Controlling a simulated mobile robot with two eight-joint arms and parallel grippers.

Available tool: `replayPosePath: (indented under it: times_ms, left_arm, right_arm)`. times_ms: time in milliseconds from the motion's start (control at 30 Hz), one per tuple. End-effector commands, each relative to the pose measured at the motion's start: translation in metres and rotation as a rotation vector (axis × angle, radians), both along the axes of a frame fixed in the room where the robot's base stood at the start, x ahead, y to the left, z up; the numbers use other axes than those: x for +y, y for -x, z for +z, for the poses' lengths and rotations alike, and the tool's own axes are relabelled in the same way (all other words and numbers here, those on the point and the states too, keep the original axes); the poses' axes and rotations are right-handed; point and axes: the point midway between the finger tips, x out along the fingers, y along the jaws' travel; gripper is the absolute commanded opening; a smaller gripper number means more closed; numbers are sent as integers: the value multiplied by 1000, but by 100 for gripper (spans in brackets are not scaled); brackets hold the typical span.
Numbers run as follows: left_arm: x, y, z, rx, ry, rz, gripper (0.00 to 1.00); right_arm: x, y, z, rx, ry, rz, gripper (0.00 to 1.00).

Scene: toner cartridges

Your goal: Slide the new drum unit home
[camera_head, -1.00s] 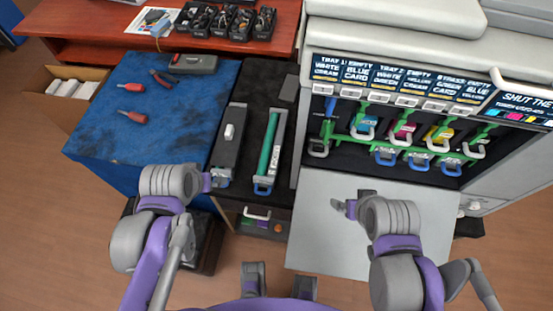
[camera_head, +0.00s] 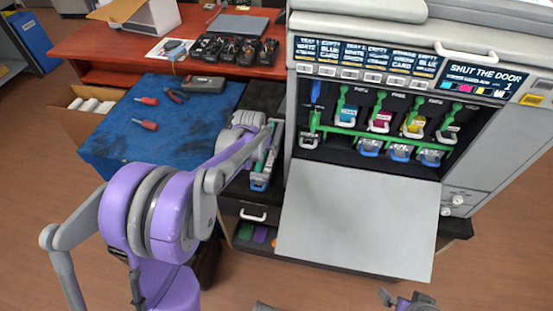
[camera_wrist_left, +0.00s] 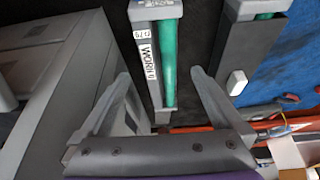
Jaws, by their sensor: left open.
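My left gripper (camera_wrist_left: 160,76) is open in the left wrist view, with a finger on each side of a drum unit (camera_wrist_left: 150,60) with a bare green roller and a label reading WORN. I cannot tell whether the fingers touch it. In the head view this unit (camera_head: 260,178) lies on the dark cart top, partly under my left arm. A second unit in a dark grey cover (camera_wrist_left: 245,55) with a white knob lies beside it; my arm hides it in the head view. The open printer bay (camera_head: 335,150) holds several handled cartridges. My right gripper (camera_head: 406,299) is at the bottom edge, its jaws unclear.
The printer's grey door (camera_head: 360,220) is folded down in front of the bay. Its display (camera_head: 485,80) reads SHUT THE DOOR. The blue-topped table (camera_head: 125,115) at left bears red-handled tools. Black bins (camera_head: 235,48) stand on the red bench (camera_head: 130,40).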

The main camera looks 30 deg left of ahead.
Motion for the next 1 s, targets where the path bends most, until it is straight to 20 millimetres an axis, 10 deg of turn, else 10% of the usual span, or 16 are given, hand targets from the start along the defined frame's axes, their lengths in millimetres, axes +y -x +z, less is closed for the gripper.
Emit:
replayPosePath:
  times_ms: [1000]
  left_arm:
    - [10,-39,-94,1,1,1,100]
  right_arm:
    - [0,7,-62,21,0,0,100]
